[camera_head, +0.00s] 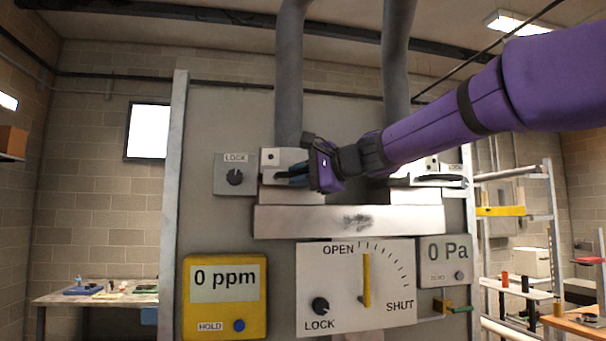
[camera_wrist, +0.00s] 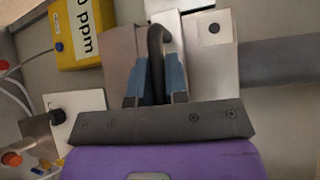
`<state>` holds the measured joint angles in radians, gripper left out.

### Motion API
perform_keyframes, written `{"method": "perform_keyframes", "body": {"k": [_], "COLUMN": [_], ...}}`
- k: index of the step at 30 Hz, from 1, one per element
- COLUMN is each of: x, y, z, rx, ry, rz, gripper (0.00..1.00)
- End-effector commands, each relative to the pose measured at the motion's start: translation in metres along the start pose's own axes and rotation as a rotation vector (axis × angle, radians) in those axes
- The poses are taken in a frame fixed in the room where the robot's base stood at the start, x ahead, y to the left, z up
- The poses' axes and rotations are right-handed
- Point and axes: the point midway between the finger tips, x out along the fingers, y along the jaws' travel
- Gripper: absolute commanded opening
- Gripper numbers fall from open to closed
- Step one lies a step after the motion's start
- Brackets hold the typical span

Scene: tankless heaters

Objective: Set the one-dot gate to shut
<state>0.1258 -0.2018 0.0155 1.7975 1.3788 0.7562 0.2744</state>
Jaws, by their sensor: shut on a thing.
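The one-dot gate's pale plate (camera_head: 270,156) is at the foot of the left grey duct; its single dot also shows in the wrist view (camera_wrist: 212,28). My gripper (camera_head: 292,173) is in front of this gate and hides much of it. In the wrist view, my gripper's blue fingers (camera_wrist: 157,88) are shut on the gate's dark, hooked handle (camera_wrist: 157,45). The handle's lower end is hidden between the fingers. A dial panel marked OPEN and SHUT (camera_head: 340,290) is below; its yellow pointer (camera_head: 366,280) stands upright, near the OPEN end of the scale.
A LOCK knob (camera_head: 235,177) is left of the gate. A second gate (camera_head: 436,180) sits at the right duct, partly behind my arm. A yellow ppm meter (camera_head: 225,295) and a grey Pa meter (camera_head: 445,262) flank the dial. A pale horizontal bar (camera_head: 300,221) lies below the gates.

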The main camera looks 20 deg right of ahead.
Motion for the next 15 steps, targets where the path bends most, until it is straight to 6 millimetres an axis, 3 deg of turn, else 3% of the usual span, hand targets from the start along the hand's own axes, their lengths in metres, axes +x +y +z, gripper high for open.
{"method": "perform_keyframes", "body": {"k": [6, 15], "x": [0.015, 0.016], "y": [-0.005, -0.005], "z": [-0.015, -0.016], "rx": [0.000, 0.000], "ry": [0.000, 0.001], "rz": [0.000, 0.000], "gripper": [0.00, 0.00]}}
